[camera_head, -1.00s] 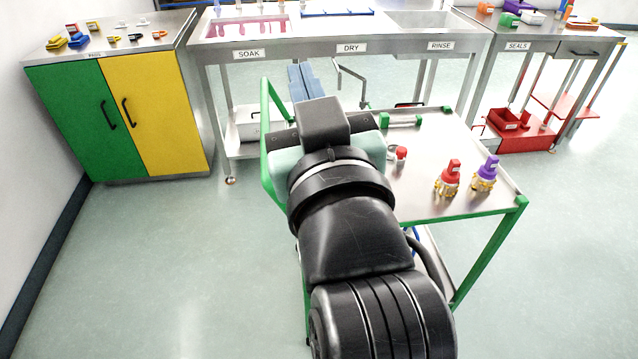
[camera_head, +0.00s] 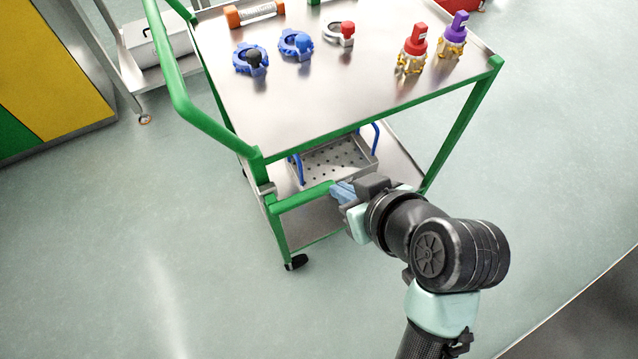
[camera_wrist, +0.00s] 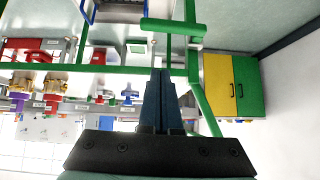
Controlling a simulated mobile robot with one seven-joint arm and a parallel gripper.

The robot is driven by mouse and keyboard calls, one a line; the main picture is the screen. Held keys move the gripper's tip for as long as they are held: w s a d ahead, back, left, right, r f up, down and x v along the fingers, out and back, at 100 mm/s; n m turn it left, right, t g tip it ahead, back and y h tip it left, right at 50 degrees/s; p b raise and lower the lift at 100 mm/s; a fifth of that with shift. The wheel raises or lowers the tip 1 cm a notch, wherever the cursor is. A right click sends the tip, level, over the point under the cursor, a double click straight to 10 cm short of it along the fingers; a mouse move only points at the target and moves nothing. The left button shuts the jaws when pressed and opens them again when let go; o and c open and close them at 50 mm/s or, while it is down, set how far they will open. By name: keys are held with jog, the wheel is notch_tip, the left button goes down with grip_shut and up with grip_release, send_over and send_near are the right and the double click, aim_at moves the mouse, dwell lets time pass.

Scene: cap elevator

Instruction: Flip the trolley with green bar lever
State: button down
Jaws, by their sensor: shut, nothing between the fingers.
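The trolley (camera_head: 300,100) has a green frame, a grey top and a lower shelf. It stands upright in the head view. A green bar lever (camera_head: 302,197) sticks out sideways from its near left leg, below the top. The wrist view, which is upside down, shows the lever (camera_wrist: 172,27) across the upper middle. My gripper (camera_head: 342,192) is shut and empty, with blue fingers beside the lever's right end. In the wrist view my gripper (camera_wrist: 162,76) points towards the lever, with its tips a little short of it. I cannot tell whether they touch in the head view.
The trolley top carries blue ring clamps (camera_head: 296,44), a red-knobbed clamp (camera_head: 340,32), a red valve (camera_head: 412,50), a purple valve (camera_head: 454,34) and an orange-ended cylinder (camera_head: 254,13). A perforated tray (camera_head: 338,160) sits below. Floor (camera_head: 140,230) to the left is clear.

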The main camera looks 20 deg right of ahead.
jog(key=b, duration=0.3)
send_over(319, 190)
jog(key=s, duration=0.2)
notch_tip(319, 190, down, 7)
jog(key=f, duration=0.2)
jog(key=shift+w+a+f, duration=0.25)
jog(key=shift+a+f, duration=0.05)
jog(key=shift+f, duration=0.1)
jog(key=shift+f+b, duration=0.4)
jog(key=shift+f, duration=0.25)
